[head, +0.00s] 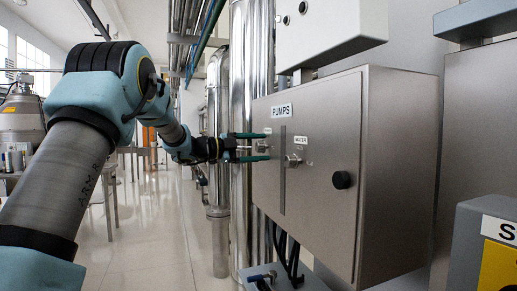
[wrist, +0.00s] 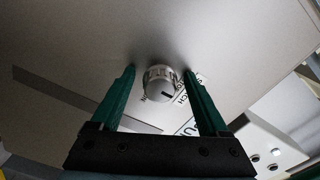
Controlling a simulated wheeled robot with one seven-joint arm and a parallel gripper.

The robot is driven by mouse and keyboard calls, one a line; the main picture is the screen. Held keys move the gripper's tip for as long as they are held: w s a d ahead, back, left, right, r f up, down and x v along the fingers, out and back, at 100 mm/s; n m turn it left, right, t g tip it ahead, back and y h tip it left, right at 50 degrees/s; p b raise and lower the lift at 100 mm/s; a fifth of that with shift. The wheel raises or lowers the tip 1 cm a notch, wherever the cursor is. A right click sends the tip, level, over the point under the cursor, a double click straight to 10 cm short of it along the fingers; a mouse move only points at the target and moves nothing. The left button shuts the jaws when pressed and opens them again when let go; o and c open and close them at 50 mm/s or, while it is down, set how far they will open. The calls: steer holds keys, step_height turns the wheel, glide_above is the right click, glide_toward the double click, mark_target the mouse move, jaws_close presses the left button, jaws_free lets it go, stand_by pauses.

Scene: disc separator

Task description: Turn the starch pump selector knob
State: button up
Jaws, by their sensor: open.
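The starch pump selector knob (wrist: 160,82) is a round metal knob with a dark pointer mark on its face, on the panel of the pumps box (head: 320,215). A label partly hidden beside it in the wrist view shows letters ending in "CH". My gripper (wrist: 160,74) has two green fingers, open, one on each side of the knob with a gap to both. In the head view my gripper (head: 258,147) reaches the left part of the box front, and its fingers partly hide the knob there.
A second knob labelled water (head: 293,160) sits to the right on the same panel, with a black round latch (head: 342,180) farther right. A white control box (head: 330,30) hangs above. Shiny vertical pipes (head: 240,100) stand close behind my gripper.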

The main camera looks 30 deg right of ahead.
steer(key=w+a+b, duration=0.1)
steer(key=a+b, duration=0.3)
steer(key=a, duration=0.6)
steer(key=shift+w+a, duration=0.15)
steer(key=shift+a, duration=0.2)
